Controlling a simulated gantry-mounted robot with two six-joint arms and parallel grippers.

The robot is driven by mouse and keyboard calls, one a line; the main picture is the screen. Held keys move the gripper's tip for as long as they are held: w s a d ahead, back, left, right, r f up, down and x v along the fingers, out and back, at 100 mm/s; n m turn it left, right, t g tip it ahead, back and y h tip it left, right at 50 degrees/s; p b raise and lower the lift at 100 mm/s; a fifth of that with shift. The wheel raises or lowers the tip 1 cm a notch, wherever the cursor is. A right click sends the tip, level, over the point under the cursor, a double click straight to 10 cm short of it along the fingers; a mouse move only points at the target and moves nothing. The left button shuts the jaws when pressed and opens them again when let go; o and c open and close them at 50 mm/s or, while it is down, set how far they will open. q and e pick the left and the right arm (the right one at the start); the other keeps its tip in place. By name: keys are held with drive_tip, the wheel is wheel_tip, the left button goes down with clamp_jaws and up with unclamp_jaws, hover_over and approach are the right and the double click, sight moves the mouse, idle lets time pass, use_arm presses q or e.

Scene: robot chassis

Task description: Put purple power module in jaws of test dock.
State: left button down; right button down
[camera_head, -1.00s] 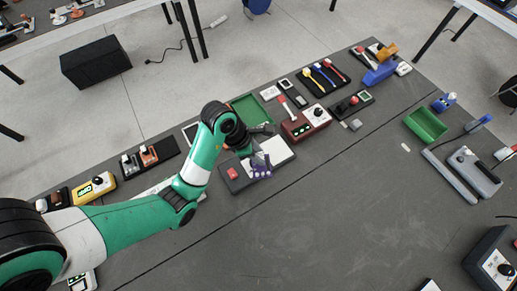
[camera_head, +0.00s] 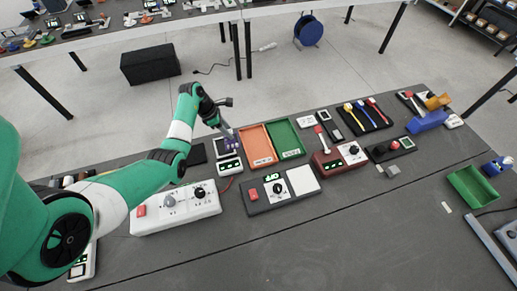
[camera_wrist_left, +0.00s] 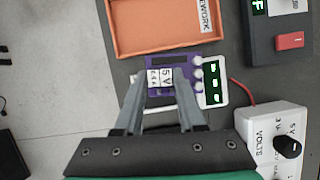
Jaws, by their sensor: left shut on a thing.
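The purple power module (camera_wrist_left: 183,62) has white labels and lies between the fingertips of my left gripper (camera_wrist_left: 159,80) in the left wrist view. It shows as a small purple patch (camera_head: 222,146) in the head view. My left gripper (camera_head: 229,132) points down and is shut on the module. A small white unit with a green display (camera_wrist_left: 213,98), apparently the test dock, lies right beside the module, with round silvery parts between them. It also shows in the head view (camera_head: 229,167). Whether the module sits within its jaws I cannot tell. My right gripper is out of view.
An orange tray (camera_head: 271,160) and a green tray (camera_head: 299,152) lie right of the module. A white power supply (camera_head: 176,222) with knobs stands in front, with a red wire running near the dock. A dark panel with a red button (camera_head: 253,192) lies front right.

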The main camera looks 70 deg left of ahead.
use_arm(q)
drive_tip(key=shift+n, duration=0.6)
drive_tip(key=s+a, duration=0.3)
drive_tip(key=shift+s+a+r, duration=0.15)
drive_tip(key=shift+a+r, duration=0.1)
drive_tip(key=shift+r, duration=0.1)
wheel_tip(320, 180, down, 6)
drive_tip(key=b, duration=0.3)
drive_tip(key=shift+r, duration=0.1)
idle(0.3)
drive_tip(key=shift+p, duration=0.5)
idle(0.7)
